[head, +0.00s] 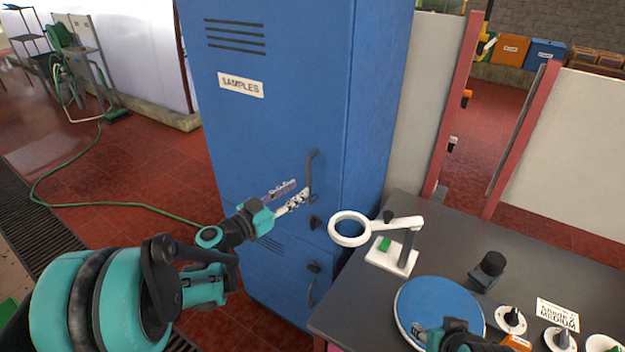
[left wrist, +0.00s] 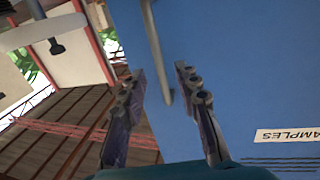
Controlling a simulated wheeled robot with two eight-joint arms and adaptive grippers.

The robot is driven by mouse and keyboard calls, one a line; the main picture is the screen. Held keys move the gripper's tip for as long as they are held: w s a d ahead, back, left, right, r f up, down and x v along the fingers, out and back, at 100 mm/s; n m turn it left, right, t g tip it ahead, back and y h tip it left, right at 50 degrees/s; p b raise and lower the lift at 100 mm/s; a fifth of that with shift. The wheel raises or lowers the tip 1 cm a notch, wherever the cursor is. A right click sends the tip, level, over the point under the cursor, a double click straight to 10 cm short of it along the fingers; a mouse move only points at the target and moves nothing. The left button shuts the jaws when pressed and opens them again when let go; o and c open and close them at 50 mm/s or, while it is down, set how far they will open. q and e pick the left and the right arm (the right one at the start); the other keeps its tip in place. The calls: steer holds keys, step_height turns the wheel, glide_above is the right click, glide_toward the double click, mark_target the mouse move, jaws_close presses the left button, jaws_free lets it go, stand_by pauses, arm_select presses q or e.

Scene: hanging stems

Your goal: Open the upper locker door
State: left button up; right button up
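The upper locker door (head: 275,120) is blue, with a SAMPLES label (head: 241,85) and vent slots, and looks closed. Its grey bar handle (head: 312,177) is near the door's right edge. My left gripper (head: 297,192) is open at the handle's lower part. In the left wrist view, the handle (left wrist: 157,55) runs between the two parted fingers (left wrist: 160,76); I cannot tell whether they touch it. The label shows upside down there (left wrist: 288,135). My right gripper (head: 430,335) is partly in view at the bottom, over the blue disc; its fingers are unclear.
The lower door (head: 270,275) has its own handle (head: 311,292). The dark table (head: 455,245) beside the locker holds a white ring stand (head: 392,255), a blue round disc (head: 440,300) and several knobs. A green hose (head: 110,202) lies on the open floor at left.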

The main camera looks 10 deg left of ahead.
mark_target(309, 201)
arm_select(q)
steer(key=x, duration=0.5)
steer(key=shift+w+d+b, duration=0.25)
steer(key=shift+w+b, duration=0.05)
jaws_close()
